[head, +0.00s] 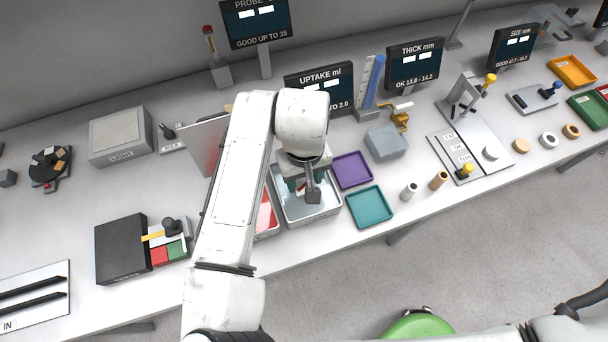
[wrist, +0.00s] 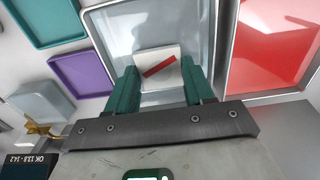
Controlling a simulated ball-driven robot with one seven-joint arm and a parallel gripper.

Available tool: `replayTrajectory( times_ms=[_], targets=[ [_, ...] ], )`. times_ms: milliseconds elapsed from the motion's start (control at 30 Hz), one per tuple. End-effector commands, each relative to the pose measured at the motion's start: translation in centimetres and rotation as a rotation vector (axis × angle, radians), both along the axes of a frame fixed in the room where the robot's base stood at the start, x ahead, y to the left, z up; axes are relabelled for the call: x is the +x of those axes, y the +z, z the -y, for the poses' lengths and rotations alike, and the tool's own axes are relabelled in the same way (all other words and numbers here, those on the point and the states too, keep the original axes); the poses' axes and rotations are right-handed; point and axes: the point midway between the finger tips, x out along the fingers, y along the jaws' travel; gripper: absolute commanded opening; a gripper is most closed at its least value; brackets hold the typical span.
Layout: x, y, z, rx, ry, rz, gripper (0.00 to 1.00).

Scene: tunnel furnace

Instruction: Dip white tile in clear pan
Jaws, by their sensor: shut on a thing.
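My gripper (head: 299,187) is over the clear pan (head: 318,215), a metal-rimmed tray, near the middle of the bench. In the wrist view, the green fingers of my gripper (wrist: 160,84) are shut on the white tile (wrist: 154,56), which has a red diagonal stripe. The clear pan (wrist: 211,20) lies behind the tile there, its pale inside showing around it. I cannot tell whether the tile touches what is in the pan. In the head view my arm and gripper mostly hide the tile.
A red pan (wrist: 268,45) adjoins the clear pan, partly behind my arm in the head view. Purple (head: 352,169) and teal (head: 370,207) trays lie to the right. An upright panel (head: 203,143) stands left of my arm. A grey block (head: 386,143) sits behind the trays.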

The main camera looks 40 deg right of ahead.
Motion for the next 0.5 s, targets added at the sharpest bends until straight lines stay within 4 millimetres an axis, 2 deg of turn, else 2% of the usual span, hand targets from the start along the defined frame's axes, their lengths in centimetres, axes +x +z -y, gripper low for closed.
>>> replayTrajectory(
  times_ms=[33, 500],
  targets=[
    [0.0, 0.7, 0.0, 0.000, 0.000, 0.000, 0.22],
    [0.0, 4.1, 0.0, 0.000, 0.000, 0.001, 0.22]
  ],
)
